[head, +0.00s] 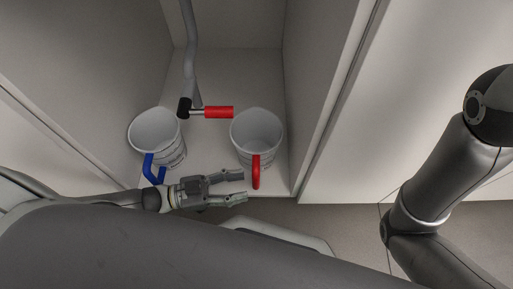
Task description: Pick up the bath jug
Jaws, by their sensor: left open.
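Two white jugs stand upright in an open cabinet in the head view; I cannot tell which is the bath jug. One jug (257,128) has a red handle (256,172) that faces the cabinet's front. The other jug (157,133) has a blue handle (152,168) and stands to the left. My left gripper (243,187) is open and empty, its fingers pointing right, in front of the jugs. Its fingertips are close to the red handle on the left side; it does not appear to be held. My right gripper is outside the view.
A grey pipe (188,50) with a red-handled valve (218,112) rises behind and between the jugs. The cabinet side walls (325,90) bound the space left and right. The cabinet floor (225,75) is clear at the back.

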